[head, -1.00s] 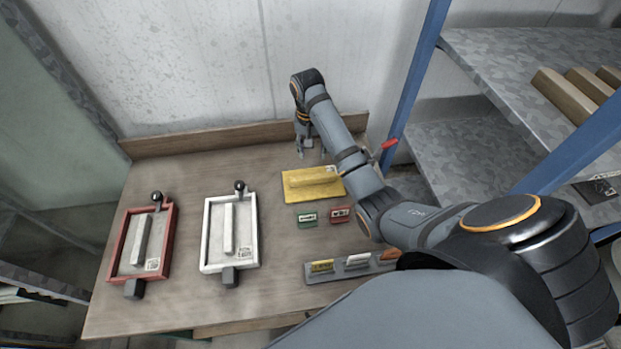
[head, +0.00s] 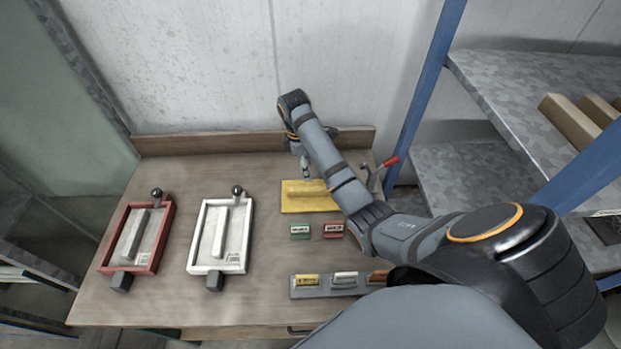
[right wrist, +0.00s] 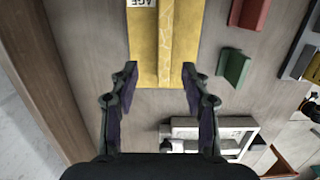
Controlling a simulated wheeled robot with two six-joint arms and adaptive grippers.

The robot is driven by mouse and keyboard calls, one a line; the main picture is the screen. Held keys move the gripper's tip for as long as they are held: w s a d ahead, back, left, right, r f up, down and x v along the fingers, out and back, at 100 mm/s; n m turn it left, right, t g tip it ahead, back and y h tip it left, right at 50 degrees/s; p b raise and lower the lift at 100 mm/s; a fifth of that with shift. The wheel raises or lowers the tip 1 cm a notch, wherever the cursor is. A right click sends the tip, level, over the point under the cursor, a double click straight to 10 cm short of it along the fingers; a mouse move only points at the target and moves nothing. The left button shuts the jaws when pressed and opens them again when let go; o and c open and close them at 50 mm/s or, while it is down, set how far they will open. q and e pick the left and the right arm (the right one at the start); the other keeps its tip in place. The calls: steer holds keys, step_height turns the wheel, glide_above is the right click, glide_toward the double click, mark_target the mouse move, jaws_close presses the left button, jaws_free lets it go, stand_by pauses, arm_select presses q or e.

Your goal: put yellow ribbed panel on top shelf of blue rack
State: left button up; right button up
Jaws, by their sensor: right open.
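The yellow ribbed panel (head: 294,204) lies flat on the wooden table near its back edge, with a raised rib along its middle. My forearm hides its right part in the head view. In the right wrist view the open, empty fingers (right wrist: 160,72) stand on either side of the panel's near end (right wrist: 148,45), with gaps between. The blue rack (head: 426,90) stands at the right; its upper visible grey shelf (head: 500,85) has free room. My left gripper is out of view.
A red frame (head: 166,235) and a white frame (head: 192,250) lie on the table's left. Green (head: 300,232) and red (head: 333,230) blocks sit before the panel, and a grey tray (head: 320,292) lies in front. Brown bars (head: 570,122) lie on the upper visible shelf.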

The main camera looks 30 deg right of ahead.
mark_target(311, 188)
steer(key=f, duration=0.1)
steer(key=f+b, duration=0.2)
steer(key=shift+s+d+f, duration=0.2)
steer(key=shift+d+f, duration=0.05)
steer(key=shift+f, duration=0.15)
steer(key=shift+d+f+b, duration=0.1)
steer(key=shift+b, duration=0.2)
steer(key=f+b, duration=0.2)
steer(key=s+f+b, duration=0.1)
steer(key=f, duration=0.1)
steer(key=shift+f+b, duration=0.3)
steer(key=shift+b, duration=0.05)
steer(key=shift+f, duration=0.2)
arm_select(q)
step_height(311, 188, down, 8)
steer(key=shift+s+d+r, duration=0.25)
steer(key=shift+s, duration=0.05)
arm_select(e)
steer(key=shift+w+r, duration=0.1)
jaws_close()
